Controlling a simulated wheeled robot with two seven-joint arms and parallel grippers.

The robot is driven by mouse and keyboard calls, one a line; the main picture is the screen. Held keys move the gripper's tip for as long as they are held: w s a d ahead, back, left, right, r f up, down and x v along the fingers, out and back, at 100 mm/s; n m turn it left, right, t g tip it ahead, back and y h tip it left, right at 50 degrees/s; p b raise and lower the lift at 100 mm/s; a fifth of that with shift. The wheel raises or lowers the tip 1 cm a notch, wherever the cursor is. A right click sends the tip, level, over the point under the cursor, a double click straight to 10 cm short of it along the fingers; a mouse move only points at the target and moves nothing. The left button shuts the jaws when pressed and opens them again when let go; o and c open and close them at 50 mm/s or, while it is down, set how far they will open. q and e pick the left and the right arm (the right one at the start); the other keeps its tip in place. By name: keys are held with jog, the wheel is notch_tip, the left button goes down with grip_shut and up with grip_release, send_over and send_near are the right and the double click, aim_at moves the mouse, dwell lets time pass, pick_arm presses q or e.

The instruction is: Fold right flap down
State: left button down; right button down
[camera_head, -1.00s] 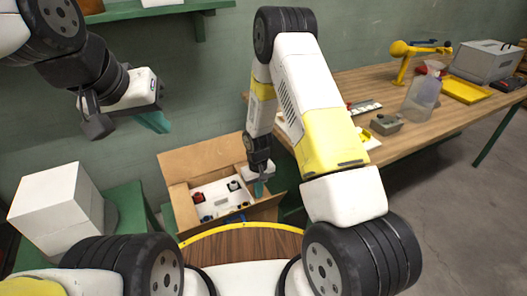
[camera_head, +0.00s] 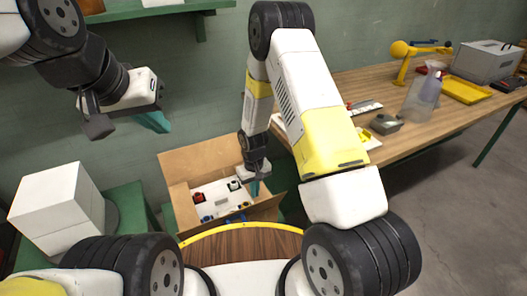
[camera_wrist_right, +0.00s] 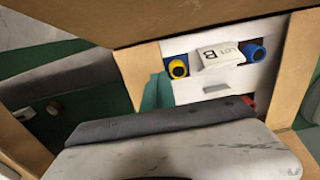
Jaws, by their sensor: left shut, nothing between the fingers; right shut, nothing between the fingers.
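An open cardboard box (camera_head: 178,190) sits low in front of me in the head view. Its back flap (camera_head: 200,157) stands up and leans away. My right gripper (camera_head: 255,188) is shut and empty, pointing down at the box's right side. My right arm partly hides that side, so I cannot tell how the right flap lies or whether the fingers touch it. In the right wrist view a teal fingertip (camera_wrist_right: 157,92) shows beside a cardboard edge and the box's contents. My left gripper (camera_head: 153,122) is shut and empty, raised well to the left of the box.
A white carton (camera_head: 60,205) stands at left. A wooden workbench (camera_head: 400,140) with tools and a spray bottle (camera_head: 422,98) stands at right.

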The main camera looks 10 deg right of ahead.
notch_tip(320, 180, up, 6)
jog(key=shift+d, duration=0.15)
dwell(0.3)
jog(key=shift+w+r, duration=0.1)
jog(key=s+d+r+m+t+y, duration=0.1)
jog(key=s+d+r, duration=0.15)
jog(key=r, duration=0.95)
jog(key=s+d+r+m+t, duration=0.1)
jog(key=d+r+t, duration=0.15)
jog(key=r, duration=0.95)
jog(key=s+d+r+m+t+y, duration=0.1)
jog(key=s+d+r, duration=0.3)
jog(key=s+r, duration=0.9)
jog(key=s+t, duration=0.1)
jog(key=s, duration=0.2)
jog(key=shift+s+d+r+t, duration=0.3)
jog(key=shift+d+t, duration=0.05)
